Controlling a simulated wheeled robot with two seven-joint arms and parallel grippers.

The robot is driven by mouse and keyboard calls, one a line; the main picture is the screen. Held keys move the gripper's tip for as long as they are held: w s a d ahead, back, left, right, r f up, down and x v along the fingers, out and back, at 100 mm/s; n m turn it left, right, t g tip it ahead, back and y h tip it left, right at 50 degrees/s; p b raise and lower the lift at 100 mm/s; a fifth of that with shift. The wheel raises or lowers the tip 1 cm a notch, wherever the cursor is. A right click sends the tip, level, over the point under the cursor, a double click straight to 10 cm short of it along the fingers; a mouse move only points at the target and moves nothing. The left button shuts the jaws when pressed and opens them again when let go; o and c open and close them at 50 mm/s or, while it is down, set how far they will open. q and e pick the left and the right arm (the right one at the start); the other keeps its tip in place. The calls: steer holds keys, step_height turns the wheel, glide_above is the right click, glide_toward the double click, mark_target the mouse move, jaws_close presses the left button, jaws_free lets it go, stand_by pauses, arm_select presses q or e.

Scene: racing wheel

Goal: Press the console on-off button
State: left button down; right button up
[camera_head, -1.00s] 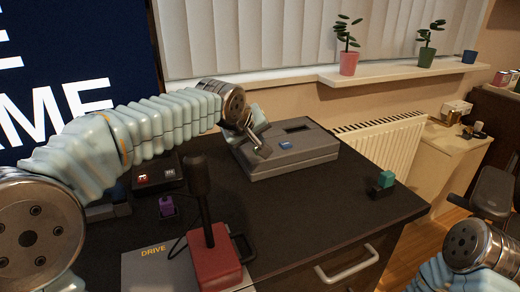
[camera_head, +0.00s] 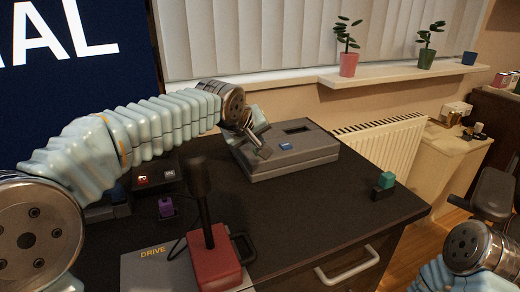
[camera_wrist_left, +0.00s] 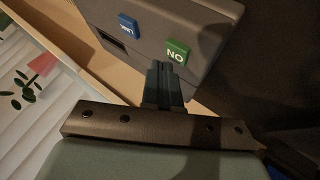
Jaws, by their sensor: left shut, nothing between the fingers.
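The console is a grey box (camera_head: 305,162) at the back of the dark desk, with a blue button (camera_head: 286,146) on its top. In the left wrist view the console (camera_wrist_left: 205,18) shows a blue button (camera_wrist_left: 128,26) marked LINK and a green button (camera_wrist_left: 177,52) marked ON. My left gripper (camera_head: 264,152) is shut and empty at the console's left part. In the left wrist view its fingertips (camera_wrist_left: 161,66) are at the lower edge of the green button; I cannot tell whether they touch it. In the head view the gripper hides the green button. My right gripper is out of view.
A gear lever on a red base (camera_head: 214,262) stands in front. A small box with a red button (camera_head: 142,180), a purple block (camera_head: 166,208) and a teal-topped block (camera_head: 385,181) are on the desk. The desk between lever and console is clear.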

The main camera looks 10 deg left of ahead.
arm_select(q)
step_height(320, 180, up, 5)
steer(key=p, duration=0.3)
steer(key=shift+f+p, duration=0.15)
steer(key=shift+p, duration=0.15)
steer(key=shift+r, duration=0.65)
